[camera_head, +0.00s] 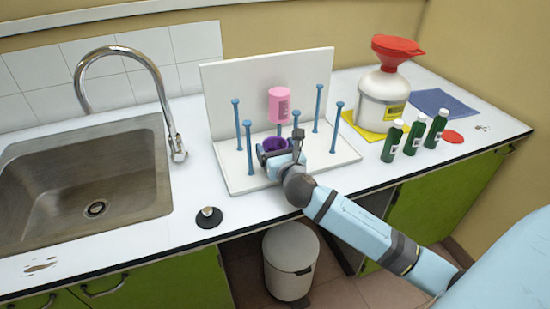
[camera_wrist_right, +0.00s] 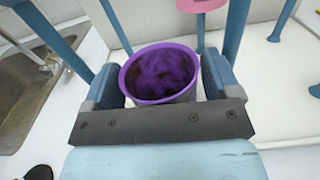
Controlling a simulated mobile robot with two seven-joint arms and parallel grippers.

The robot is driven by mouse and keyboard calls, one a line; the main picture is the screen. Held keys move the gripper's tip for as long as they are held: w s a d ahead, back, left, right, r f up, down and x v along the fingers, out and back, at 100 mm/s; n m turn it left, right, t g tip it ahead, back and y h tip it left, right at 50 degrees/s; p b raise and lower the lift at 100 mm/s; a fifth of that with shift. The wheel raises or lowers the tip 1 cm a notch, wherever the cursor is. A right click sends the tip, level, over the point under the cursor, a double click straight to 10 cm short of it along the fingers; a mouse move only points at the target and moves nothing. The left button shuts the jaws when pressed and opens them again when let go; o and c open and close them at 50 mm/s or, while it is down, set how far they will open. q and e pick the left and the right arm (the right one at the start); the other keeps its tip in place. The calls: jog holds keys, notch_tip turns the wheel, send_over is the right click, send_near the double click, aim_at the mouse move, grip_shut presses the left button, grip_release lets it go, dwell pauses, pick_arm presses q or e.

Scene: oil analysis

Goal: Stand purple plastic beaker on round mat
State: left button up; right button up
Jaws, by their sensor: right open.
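The purple plastic beaker (camera_head: 275,144) is at the front of the white peg rack, with its open mouth showing. In the right wrist view the beaker (camera_wrist_right: 160,74) has dark smudges inside, and its lower part is hidden by the gripper. My right gripper (camera_head: 277,151) is open around it, one finger on each side; I cannot tell whether they touch it. The same gripper shows in the wrist view (camera_wrist_right: 160,85). My left gripper is not in view.
The white rack (camera_head: 240,181) has several blue pegs and a pink beaker (camera_head: 279,106) on one. A sink (camera_head: 85,190) is left.

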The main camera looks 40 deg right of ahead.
jog(key=shift+c, duration=0.5)
jog(key=c, duration=0.7)
jog(key=shift+o, duration=0.2)
